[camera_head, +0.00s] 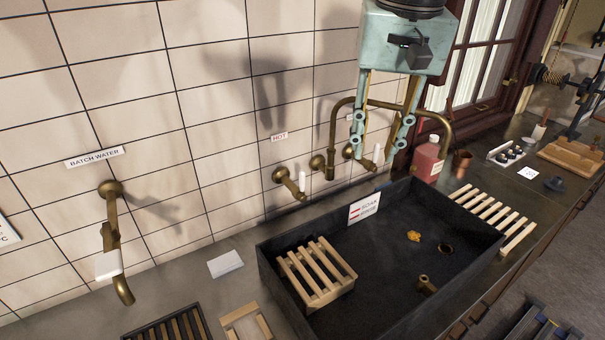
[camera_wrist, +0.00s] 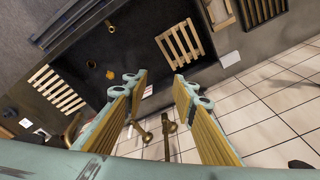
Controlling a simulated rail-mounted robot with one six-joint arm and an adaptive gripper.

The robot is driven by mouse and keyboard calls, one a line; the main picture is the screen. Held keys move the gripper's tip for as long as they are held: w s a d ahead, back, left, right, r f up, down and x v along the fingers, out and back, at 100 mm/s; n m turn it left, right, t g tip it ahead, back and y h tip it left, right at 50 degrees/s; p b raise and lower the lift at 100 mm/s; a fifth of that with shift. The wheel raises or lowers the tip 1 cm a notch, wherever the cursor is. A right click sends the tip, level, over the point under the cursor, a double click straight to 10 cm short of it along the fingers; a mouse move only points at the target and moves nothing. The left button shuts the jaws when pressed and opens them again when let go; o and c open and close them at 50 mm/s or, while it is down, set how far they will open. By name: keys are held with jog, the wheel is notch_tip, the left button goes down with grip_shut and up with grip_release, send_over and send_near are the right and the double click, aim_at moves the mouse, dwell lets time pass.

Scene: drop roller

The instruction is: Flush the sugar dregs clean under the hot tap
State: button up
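An amber lump (camera_head: 414,236), which looks like the sugar dregs, lies on the dark sink floor beside the round drain (camera_head: 446,249); it also shows in the wrist view (camera_wrist: 110,75). The hot tap (camera_head: 291,183) is a brass valve with a white handle on the tiled wall, below a red HOT label (camera_head: 279,137). A brass swan-neck spout (camera_head: 334,122) arches behind my gripper. No running water shows. My gripper (camera_head: 379,147) is open and empty, fingers spread, in front of the spout and the second valve, partly hiding them. The wrist view shows the gap between its fingers (camera_wrist: 158,86).
The dark sink (camera_head: 268,268) holds a wooden slatted rack (camera_head: 322,272), a brass fitting (camera_head: 426,285) and a SOAK card (camera_head: 364,207). A red bottle (camera_head: 428,158) stands behind the sink. A slatted rack (camera_head: 495,213) lies at right. A batch water tap (camera_head: 112,235) is at left.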

jog(key=w+a+f+g+p, duration=0.1)
jog(key=w+a, duration=0.2)
jog(key=w, duration=0.3)
jog(key=w+a+f+p, duration=0.1)
jog(key=w+a+f, duration=0.15)
jog(key=w, duration=0.35)
jog(key=m+g+p, duration=0.1)
jog(key=p, duration=0.2)
send_over(302, 171)
notch_tip(302, 171, down, 6)
jog(key=shift+w+f, duration=0.15)
jog(key=shift+f, duration=6.9)
jog(key=shift+c, duration=0.2)
grip_shut()
